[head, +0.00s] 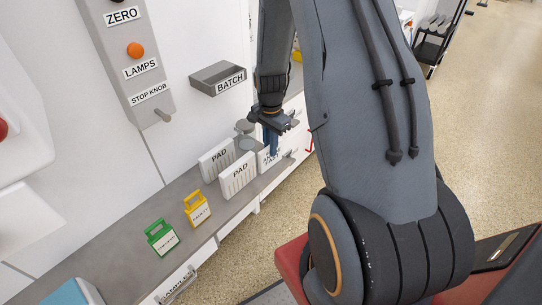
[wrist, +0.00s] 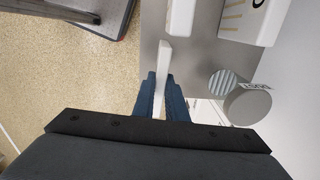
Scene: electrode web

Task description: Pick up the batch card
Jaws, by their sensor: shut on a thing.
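My gripper (head: 270,138) is shut on a thin white card (wrist: 164,56), low over the far end of the grey bench (head: 120,225). In the wrist view the card stands edge-on between the two blue fingertips (wrist: 161,92). In the head view the card's labelled face (head: 268,160) shows below the fingers, beside the pads. Its lettering is partly covered and too small to read, so I cannot confirm it says batch. I cannot tell whether its lower edge touches the bench. A grey wall holder marked BATCH (head: 218,78) is to the left above.
Two white blocks marked PAD (head: 216,160) (head: 237,176) stand close to the card. A grey cylinder (wrist: 247,104) is just right of the fingers in the wrist view. Yellow (head: 197,209) and green (head: 161,238) handled tags stand nearer on the bench. Open floor (head: 490,120) lies right.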

